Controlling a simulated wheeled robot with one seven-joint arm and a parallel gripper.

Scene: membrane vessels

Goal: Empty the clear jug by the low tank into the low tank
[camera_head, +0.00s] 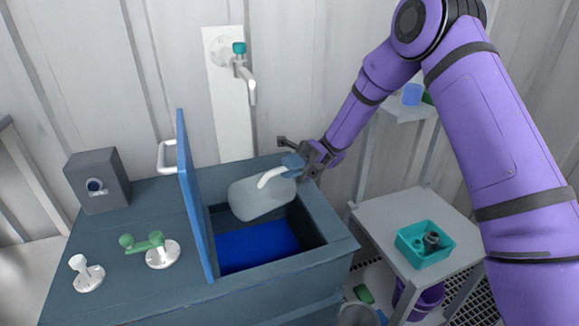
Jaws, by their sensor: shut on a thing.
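The clear jug (258,201) hangs tilted over the opening of the low tank (331,221), with its body lower left of my gripper. It has a white curved handle or spout and a blue part at its upper end. My gripper (303,163) is shut on the jug at that upper end, near the tank's back right rim. The tank's blue lid (188,205) stands upright at the left of the opening. Blue liquid or a blue floor (255,244) shows inside the tank. I cannot tell whether the jug holds liquid, and no stream shows.
A wall tap (240,62) hangs behind the tank. Left of the lid are a green-handled valve (145,242), a white fitting (86,273) and a grey box (97,181). A side table (403,204) at right holds a teal bin (425,243).

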